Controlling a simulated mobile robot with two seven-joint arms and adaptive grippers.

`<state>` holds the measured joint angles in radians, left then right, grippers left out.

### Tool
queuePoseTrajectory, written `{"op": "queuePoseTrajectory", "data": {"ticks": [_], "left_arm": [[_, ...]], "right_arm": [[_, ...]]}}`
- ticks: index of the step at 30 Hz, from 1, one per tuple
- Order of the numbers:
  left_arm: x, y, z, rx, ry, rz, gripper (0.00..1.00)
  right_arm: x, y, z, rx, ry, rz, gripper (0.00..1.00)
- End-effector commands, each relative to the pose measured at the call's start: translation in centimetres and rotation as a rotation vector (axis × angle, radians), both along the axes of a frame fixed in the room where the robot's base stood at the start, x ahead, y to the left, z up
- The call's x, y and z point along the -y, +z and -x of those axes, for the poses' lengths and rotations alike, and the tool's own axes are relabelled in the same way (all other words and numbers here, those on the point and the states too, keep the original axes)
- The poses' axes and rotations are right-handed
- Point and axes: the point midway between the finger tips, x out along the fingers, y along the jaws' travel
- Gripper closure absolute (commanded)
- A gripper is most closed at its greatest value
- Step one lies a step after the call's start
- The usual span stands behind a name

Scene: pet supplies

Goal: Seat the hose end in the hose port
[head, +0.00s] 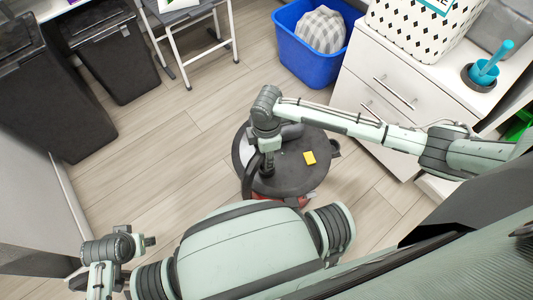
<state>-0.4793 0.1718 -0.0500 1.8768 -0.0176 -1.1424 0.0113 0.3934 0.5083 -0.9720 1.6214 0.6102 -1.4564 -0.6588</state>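A round dark canister vacuum (318,140) with a red base stands on the floor at the centre of the head view. Its dark hose (247,178) curves up along its left side towards my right gripper. My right gripper (267,163) points down over the left part of the lid, with a dark piece beneath it. The fingers, the hose end and the hose port are too small and covered to tell apart, so I cannot tell if the gripper holds the hose end. My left gripper (150,240) is at lower left, well away from the vacuum; its fingers are unclear.
A yellow piece (309,158) lies on the lid. A white drawer cabinet (385,85) and a blue bin (310,55) with a checked item stand behind. Dark bins (112,50) and a metal-legged stand (195,25) are at upper left. Wood floor is clear left of the vacuum.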

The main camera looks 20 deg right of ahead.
Motion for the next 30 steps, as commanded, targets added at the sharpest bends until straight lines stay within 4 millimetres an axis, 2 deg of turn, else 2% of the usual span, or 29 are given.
{"op": "queuePoseTrajectory", "data": {"ticks": [30], "left_arm": [[0.1,-1.2,0.0,0.001,-0.001,0.002,0.60]], "right_arm": [[0.0,-2.7,0.0,-0.001,0.000,0.000,0.96]]}}
